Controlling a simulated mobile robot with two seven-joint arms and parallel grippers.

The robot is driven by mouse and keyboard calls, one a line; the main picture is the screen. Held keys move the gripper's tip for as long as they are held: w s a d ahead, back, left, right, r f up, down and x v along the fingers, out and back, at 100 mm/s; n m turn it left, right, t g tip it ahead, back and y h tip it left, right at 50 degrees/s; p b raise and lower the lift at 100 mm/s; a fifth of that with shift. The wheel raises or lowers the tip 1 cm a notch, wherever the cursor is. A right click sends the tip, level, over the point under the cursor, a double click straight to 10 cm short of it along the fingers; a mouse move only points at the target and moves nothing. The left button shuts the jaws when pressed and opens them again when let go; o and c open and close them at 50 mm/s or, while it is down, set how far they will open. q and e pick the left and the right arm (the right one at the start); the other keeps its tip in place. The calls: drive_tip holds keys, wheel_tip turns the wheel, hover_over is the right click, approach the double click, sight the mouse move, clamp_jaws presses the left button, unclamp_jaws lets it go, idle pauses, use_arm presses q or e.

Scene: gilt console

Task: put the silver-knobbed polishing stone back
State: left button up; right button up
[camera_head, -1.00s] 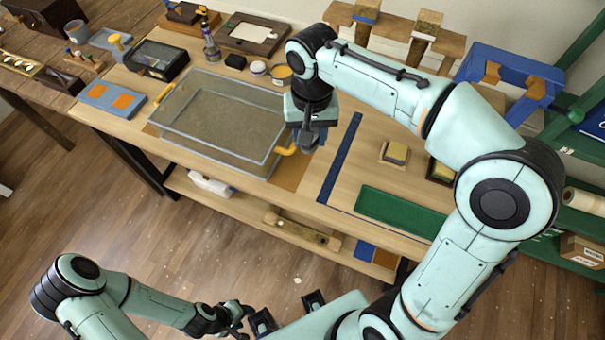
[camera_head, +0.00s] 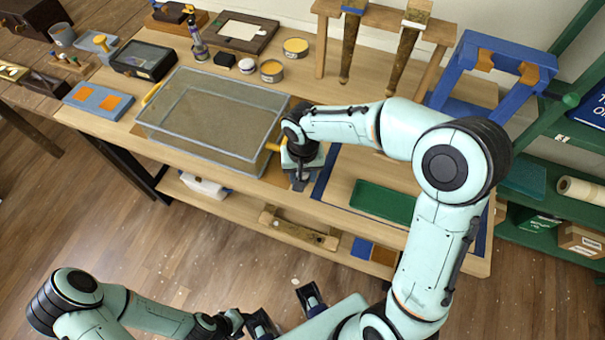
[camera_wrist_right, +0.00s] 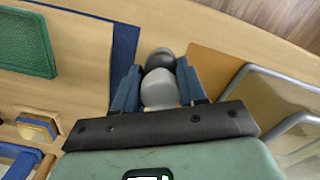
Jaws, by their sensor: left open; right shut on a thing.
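My right gripper (camera_head: 299,182) is over the table's front part, just right of the glass tank (camera_head: 215,148). In the right wrist view its fingers (camera_wrist_right: 158,92) are shut on the polishing stone, whose rounded silver knob (camera_wrist_right: 159,88) sits between them. A dark rounded part (camera_wrist_right: 160,58) shows beyond the knob. In the head view the gripper and arm mostly hide the stone. Whether it touches the table cannot be told. My left gripper (camera_head: 287,312) is open and empty, low in front of the table.
A dark blue strip (camera_wrist_right: 125,55) lies beside the held stone, with a green tray (camera_head: 383,202) beyond it. A small wooden holder with a yellow-and-blue block (camera_wrist_right: 37,127) shows in the wrist view. Tins (camera_head: 271,70), a blue stand (camera_head: 490,60) and green shelving stand behind and right.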

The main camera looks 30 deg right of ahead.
drive_tip(key=shift+f, duration=0.2)
drive_tip(key=shift+f, duration=0.15)
drive_tip(key=o, duration=1.2)
drive_tip(key=shift+r, duration=0.4)
wheel_tip(320, 180, up, 12)
drive_tip(key=shift+f+p, duration=0.15)
drive_tip(key=shift+p, duration=0.6)
